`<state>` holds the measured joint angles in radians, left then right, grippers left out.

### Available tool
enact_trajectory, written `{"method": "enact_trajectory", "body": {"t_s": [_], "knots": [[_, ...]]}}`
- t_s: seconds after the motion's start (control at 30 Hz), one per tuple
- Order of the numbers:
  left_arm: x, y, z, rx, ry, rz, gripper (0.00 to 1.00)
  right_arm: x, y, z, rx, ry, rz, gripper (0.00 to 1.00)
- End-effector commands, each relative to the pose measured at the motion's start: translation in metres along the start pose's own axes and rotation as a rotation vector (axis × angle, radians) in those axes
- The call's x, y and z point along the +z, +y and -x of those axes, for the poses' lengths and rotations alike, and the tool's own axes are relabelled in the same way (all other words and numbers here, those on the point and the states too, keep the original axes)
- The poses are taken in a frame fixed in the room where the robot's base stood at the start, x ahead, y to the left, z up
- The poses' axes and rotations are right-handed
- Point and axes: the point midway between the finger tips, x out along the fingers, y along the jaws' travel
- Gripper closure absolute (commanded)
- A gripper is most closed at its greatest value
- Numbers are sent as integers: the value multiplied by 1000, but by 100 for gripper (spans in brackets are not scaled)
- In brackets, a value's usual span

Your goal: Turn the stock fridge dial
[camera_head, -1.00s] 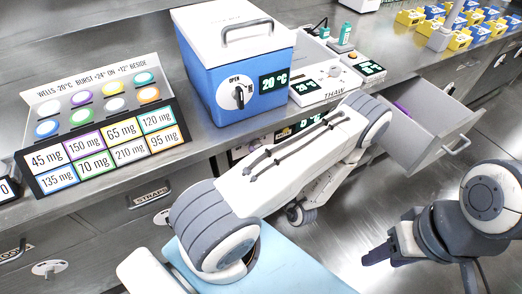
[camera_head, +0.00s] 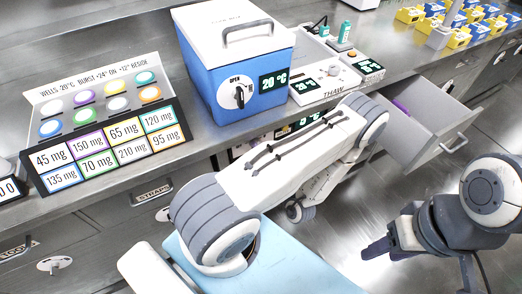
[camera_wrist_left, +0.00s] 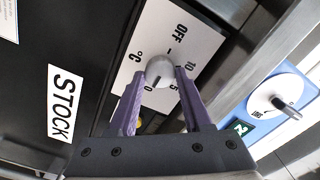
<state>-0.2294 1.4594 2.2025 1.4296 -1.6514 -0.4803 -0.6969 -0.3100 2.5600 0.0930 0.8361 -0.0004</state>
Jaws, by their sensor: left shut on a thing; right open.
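The stock fridge dial is a round grey knob (camera_wrist_left: 160,68) on a white plate (camera_wrist_left: 180,42) marked OFF, 10, 5, 0 and °C, in the left wrist view. A STOCK label (camera_wrist_left: 62,104) is on the dark fridge front beside it. My left gripper (camera_wrist_left: 160,76) has its two purple fingers closed on the knob, one on each side. In the head view my left arm hides this gripper and the dial. My right gripper (camera_head: 378,250) is open and empty, over the floor at the lower right.
A blue box (camera_head: 235,65) with its own OPEN dial and a 20 °C display stands on the counter; its dial shows in the left wrist view (camera_wrist_left: 285,102). A grey drawer (camera_head: 425,130) stands open at the right. A dose panel (camera_head: 100,120) is at the left.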

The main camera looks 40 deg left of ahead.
Motion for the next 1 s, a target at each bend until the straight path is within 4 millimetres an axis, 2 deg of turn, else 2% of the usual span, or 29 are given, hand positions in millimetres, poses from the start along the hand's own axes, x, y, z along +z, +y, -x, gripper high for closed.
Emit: {"method": "enact_trajectory", "body": {"t_s": [0.3, 0.33, 0.4, 0.77, 0.87, 1.0], "knots": [[0, 1, 0, 3, 2, -4, 100, 0, 0, 0, 0, 0, 0, 50], [0, 1, 0, 3, 2, -4, 43, 0, 0, 0, 0, 0, 0, 50], [0, 1, 0, 3, 2, -4, 21, 0, 0, 0, 0, 0, 0, 50], [0, 0, 2, 1, 1, -2, 21, 0, 0, 0, 0, 0, 0, 50], [-1, 1, 9, 4, 5, -3, 21, 0, 0, -1, 0, 0, 0, 50], [-1, 1, 29, 5, 8, -2, 21, 0, 0, -2, 0, 0, 0, 50]]}}
